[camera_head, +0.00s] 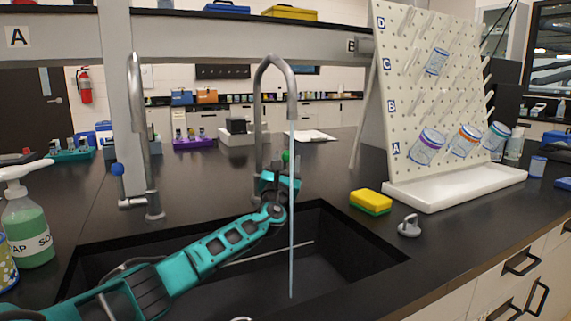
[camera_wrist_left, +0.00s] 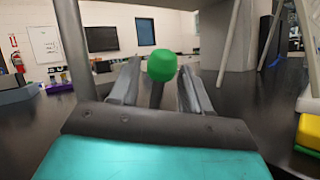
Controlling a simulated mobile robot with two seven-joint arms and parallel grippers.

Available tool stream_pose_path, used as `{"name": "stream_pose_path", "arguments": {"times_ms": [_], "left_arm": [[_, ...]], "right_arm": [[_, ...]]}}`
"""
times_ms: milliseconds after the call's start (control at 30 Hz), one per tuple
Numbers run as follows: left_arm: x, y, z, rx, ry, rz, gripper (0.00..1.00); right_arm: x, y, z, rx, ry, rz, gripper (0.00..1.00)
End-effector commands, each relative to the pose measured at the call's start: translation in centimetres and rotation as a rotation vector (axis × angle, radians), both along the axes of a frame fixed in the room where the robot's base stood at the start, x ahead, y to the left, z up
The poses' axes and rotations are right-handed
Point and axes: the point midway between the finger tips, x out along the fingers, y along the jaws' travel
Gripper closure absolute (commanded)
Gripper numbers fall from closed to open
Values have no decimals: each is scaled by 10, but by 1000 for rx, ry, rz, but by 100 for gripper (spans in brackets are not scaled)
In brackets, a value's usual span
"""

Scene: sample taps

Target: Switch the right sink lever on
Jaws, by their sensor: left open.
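The right tap (camera_head: 273,66) is a tall grey gooseneck behind the sink. A thin stream of water (camera_head: 291,230) falls from its spout into the black sink (camera_head: 345,245). Its lever has a round green knob (camera_head: 286,156), mostly behind the water and my gripper in the head view. My left gripper (camera_head: 277,178) is at this lever, its teal arm reaching across the sink. In the left wrist view the green knob (camera_wrist_left: 161,65) stands between the two open fingers, with a gap on each side. My right gripper is not in view.
The left tap (camera_head: 138,110) has a blue-knobbed lever (camera_head: 117,169). A soap bottle (camera_head: 27,225) stands at the left. A yellow-green sponge (camera_head: 371,202), a grey stopper (camera_head: 409,226) and a pegboard rack (camera_head: 435,100) with a white tray (camera_head: 455,187) are right of the sink.

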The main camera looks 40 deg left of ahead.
Motion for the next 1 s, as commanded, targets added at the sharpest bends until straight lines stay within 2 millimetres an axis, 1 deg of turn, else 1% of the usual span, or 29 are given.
{"name": "stream_pose_path", "arguments": {"times_ms": [167, 267, 367, 700, 833, 1000], "left_arm": [[0, 0, -3, -1, 5, 0, 53], [-4, -2, -5, -1, 6, -1, 53], [-13, -6, -9, 0, 7, -1, 53], [-51, -24, -27, 1, 5, -1, 53], [-59, -28, -30, 0, 3, -1, 53], [-62, -29, -31, -1, 2, 0, 53]], "right_arm": [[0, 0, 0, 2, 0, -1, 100], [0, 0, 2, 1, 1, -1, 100], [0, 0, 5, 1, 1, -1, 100], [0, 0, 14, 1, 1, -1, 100], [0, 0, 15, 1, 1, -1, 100], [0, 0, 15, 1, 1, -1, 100]]}}
